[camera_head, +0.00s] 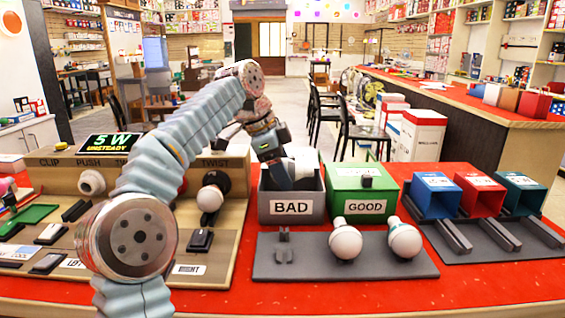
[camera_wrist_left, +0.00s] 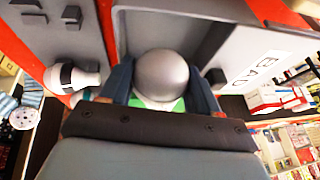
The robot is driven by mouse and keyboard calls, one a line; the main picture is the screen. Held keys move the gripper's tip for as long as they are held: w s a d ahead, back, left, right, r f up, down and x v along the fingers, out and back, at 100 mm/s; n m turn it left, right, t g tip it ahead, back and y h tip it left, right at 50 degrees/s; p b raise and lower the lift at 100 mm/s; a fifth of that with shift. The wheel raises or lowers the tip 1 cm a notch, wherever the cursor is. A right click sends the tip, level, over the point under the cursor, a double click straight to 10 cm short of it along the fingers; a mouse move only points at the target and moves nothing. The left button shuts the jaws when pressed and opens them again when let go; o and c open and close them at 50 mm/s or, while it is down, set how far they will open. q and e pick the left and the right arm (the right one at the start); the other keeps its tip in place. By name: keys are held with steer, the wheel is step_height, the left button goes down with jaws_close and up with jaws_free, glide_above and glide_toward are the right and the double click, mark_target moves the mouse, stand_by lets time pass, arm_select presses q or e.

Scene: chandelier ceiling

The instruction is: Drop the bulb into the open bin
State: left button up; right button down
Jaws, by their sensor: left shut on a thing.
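My left gripper (camera_head: 284,172) reaches over the grey bin marked BAD (camera_head: 291,208), whose top is open. In the left wrist view the gripper (camera_wrist_left: 161,85) is shut on a bulb (camera_wrist_left: 162,72) with a pale, rounded end between its fingers. The bin's grey wall (camera_wrist_left: 262,48) is close to the fingers there. In the head view a whitish shape shows by the fingers, partly hidden, and I cannot tell its exact depth in the bin. My right gripper is out of view.
Two white bulbs (camera_head: 345,241) (camera_head: 404,238) stand on a grey tray (camera_head: 300,265) in front of the bins. A wooden test board (camera_head: 225,240) with a "5 W UNSTEADY" display (camera_head: 110,145) is at left. Blue, red and teal chutes (camera_head: 436,196) are at right.

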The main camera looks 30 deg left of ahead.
arm_select(q)
steer(key=o, duration=1.1)
steer(key=shift+f, duration=0.1)
steer(key=v, duration=0.6)
steer(key=shift+r+p, duration=0.3)
steer(key=shift+p, duration=0.05)
steer(key=shift+s+a+r, duration=0.2)
steer(key=shift+s+r, duration=0.05)
steer(key=shift+r, duration=0.25)
